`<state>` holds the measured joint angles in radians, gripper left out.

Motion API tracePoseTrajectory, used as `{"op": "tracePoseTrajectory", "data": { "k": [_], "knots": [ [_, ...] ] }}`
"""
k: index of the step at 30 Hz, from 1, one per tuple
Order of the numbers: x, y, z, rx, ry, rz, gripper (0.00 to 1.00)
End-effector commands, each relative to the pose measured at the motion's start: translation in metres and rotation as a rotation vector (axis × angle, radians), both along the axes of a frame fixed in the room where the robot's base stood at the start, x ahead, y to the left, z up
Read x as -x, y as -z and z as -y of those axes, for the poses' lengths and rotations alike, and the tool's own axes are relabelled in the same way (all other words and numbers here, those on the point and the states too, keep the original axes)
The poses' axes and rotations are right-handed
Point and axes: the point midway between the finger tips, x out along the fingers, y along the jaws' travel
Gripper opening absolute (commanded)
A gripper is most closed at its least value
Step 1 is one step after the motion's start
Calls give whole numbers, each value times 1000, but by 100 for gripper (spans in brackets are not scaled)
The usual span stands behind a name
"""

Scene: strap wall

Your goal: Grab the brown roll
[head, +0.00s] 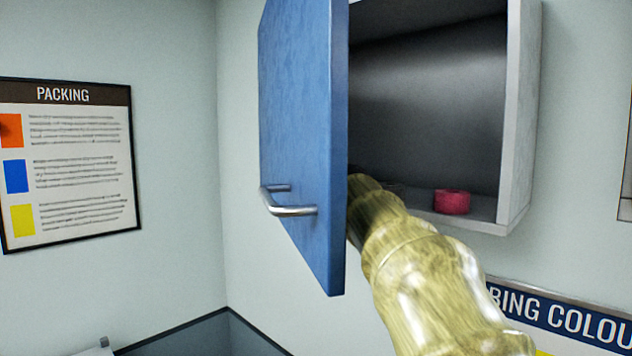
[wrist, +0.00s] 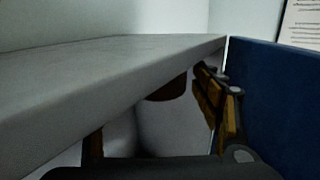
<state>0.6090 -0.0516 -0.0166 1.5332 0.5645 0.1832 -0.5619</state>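A brown roll (wrist: 167,88) shows in the wrist view, beyond and between my two fingers, partly hidden by the grey cabinet edge. My gripper (wrist: 150,108) is open, with one finger at the left and one at the right. I see no finger touching the roll. In the head view my arm reaches into the open wall cabinet (head: 517,130), behind the blue door, and its end is hidden. A small dark patch shows just past my arm on the cabinet floor; I cannot tell if it is the roll.
The cabinet floor edge (wrist: 130,80) is close too.

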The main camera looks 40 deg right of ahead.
Motion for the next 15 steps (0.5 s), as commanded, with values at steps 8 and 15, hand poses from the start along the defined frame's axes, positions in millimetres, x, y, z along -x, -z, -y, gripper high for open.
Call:
{"op": "tracePoseTrajectory", "data": {
  "k": [8,15],
  "knots": [
    [0,0,0,0,0,-1,48],
    [0,0,0,0,0,-1,34]
  ]
}}
